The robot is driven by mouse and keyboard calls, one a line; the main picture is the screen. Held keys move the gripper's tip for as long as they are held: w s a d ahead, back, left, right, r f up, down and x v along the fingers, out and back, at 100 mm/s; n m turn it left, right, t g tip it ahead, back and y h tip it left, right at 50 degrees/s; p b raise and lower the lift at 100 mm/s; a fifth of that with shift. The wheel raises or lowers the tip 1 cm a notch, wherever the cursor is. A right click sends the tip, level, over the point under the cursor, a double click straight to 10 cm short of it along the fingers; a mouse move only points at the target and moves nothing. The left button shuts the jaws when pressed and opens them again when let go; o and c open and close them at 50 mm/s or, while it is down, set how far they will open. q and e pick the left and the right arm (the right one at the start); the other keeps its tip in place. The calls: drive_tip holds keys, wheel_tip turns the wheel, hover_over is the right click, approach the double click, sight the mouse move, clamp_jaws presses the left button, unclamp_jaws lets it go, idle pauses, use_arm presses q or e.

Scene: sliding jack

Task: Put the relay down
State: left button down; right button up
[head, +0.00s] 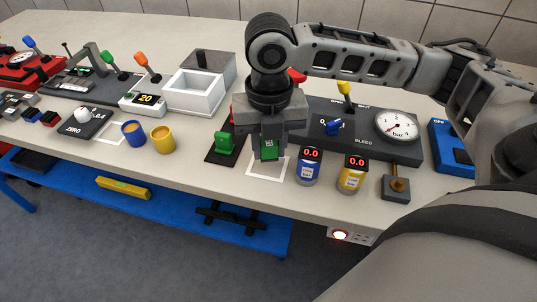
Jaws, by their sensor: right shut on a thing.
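My right gripper (269,150) points down from the right arm over the bench, near its front edge. It is shut on a small green block, which I take as the relay (268,148), and its fingers cover part of it. The block is over or just behind a white square outline (267,176) on the bench top. I cannot tell whether it touches the surface. A green part on a dark base (223,143) stands just left of the gripper. My left gripper is not in view.
Right of the outline stand a blue can (308,168) and a yellow can (352,174) with 0.0 displays. A dark panel with a gauge (397,126) is behind them. Blue and yellow cups (162,139) and a white open box (196,93) are to the left.

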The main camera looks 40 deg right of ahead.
sight(268, 157)
drive_tip(key=shift+w+d+f, duration=0.1)
drive_tip(key=shift+w+f, duration=0.1)
drive_tip(key=shift+f, duration=0.15)
drive_tip(key=shift+w+f, duration=0.1)
drive_tip(key=shift+f, duration=1.5)
drive_tip(key=shift+f, duration=0.1)
drive_tip(key=o, duration=1)
drive_tip(key=shift+c, duration=0.2)
wheel_tip(268, 157, up, 11)
drive_tip(key=shift+r+p, duration=0.1)
drive_tip(key=shift+p, duration=0.35)
drive_tip(key=shift+r, duration=0.55)
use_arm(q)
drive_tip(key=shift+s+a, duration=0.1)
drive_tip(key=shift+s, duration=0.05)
